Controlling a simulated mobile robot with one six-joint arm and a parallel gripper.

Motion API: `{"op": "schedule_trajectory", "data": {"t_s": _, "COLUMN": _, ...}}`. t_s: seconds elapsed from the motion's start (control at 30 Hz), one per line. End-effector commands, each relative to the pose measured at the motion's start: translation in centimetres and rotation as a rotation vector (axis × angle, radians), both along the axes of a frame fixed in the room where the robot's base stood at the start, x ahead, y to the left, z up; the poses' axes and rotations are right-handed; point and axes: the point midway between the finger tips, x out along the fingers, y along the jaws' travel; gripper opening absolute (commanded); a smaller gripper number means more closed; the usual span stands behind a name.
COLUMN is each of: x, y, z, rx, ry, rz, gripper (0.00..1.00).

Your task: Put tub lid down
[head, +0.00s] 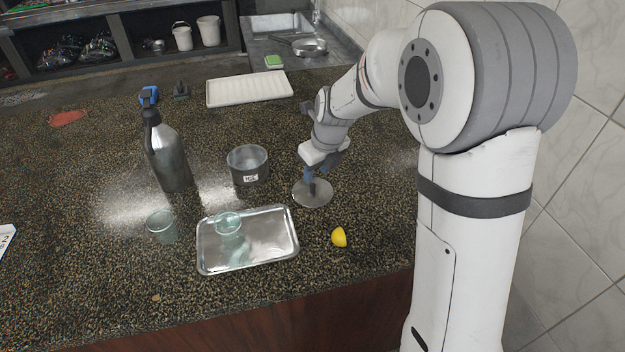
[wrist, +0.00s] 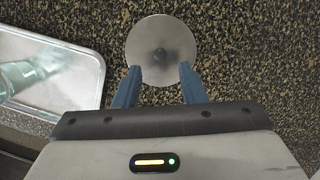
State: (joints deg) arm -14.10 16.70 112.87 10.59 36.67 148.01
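The tub lid (head: 322,199) is a round grey metal disc with a small dark knob. It appears to lie flat on the speckled counter, right of the tub, and also shows in the wrist view (wrist: 160,32). My gripper (head: 310,177) points down just above the lid. In the wrist view the blue fingers of my gripper (wrist: 158,72) are spread, with a gap between them and the knob clear of both. The grey metal tub (head: 247,166) with a white label stands uncovered to the left of the lid.
A shiny metal tray (head: 265,250) with a glass (head: 228,225) lies in front; another glass (head: 162,227) stands to its left. A half lemon (head: 339,237) is near the lid. A tall metal bottle (head: 168,155) and a white tray (head: 249,89) stand further back.

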Motion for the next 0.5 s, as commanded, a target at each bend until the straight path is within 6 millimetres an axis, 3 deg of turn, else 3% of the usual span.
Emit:
{"op": "schedule_trajectory", "data": {"t_s": 0.2, "x": -0.9, "y": -0.7, "z": 4.2, "rx": 0.001, "ry": -0.003, "rz": 0.001, "gripper": 0.37}}
{"op": "schedule_trajectory", "data": {"t_s": 0.5, "x": -1.4, "y": -1.0, "z": 6.3, "rx": -0.001, "ry": 0.0, "rz": 0.002, "gripper": 0.37}}
